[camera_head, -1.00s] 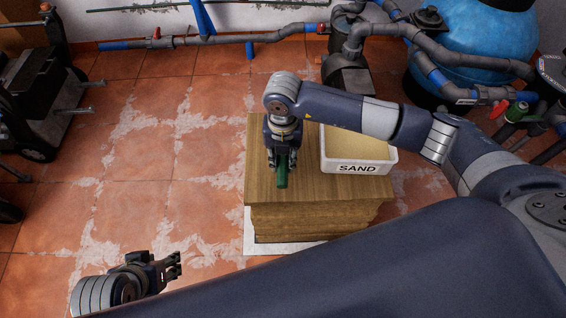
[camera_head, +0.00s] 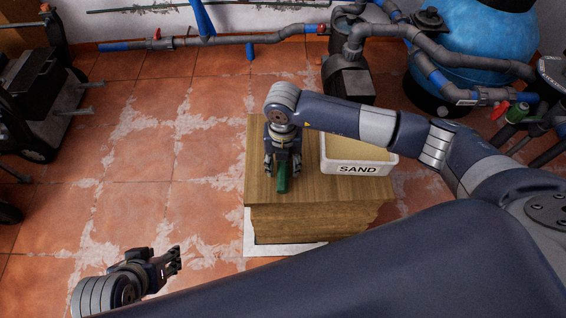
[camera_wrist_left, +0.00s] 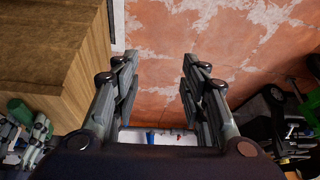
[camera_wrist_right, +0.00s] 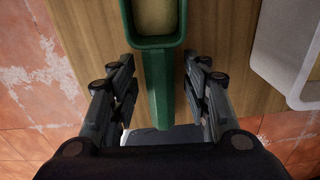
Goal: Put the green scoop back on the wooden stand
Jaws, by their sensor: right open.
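The green scoop (camera_head: 282,184) lies on the top of the wooden stand (camera_head: 330,191), near its left front part. In the right wrist view its handle (camera_wrist_right: 158,85) runs between my fingers, and its bowl (camera_wrist_right: 154,43) holds something sand-coloured. My right gripper (camera_head: 282,172) is open, with one finger on each side of the handle and a gap on both sides. My left gripper (camera_head: 178,260) is open and empty over the floor, left of the stand; its spread fingers show in the left wrist view (camera_wrist_left: 157,72).
A white tray marked SAND (camera_head: 358,169) stands on the right of the stand top, close to my right arm. Pipes, a pump (camera_head: 347,80) and a blue tank (camera_head: 480,50) are behind. A dark machine (camera_head: 35,95) stands at the far left. The tiled floor (camera_head: 140,170) between is clear.

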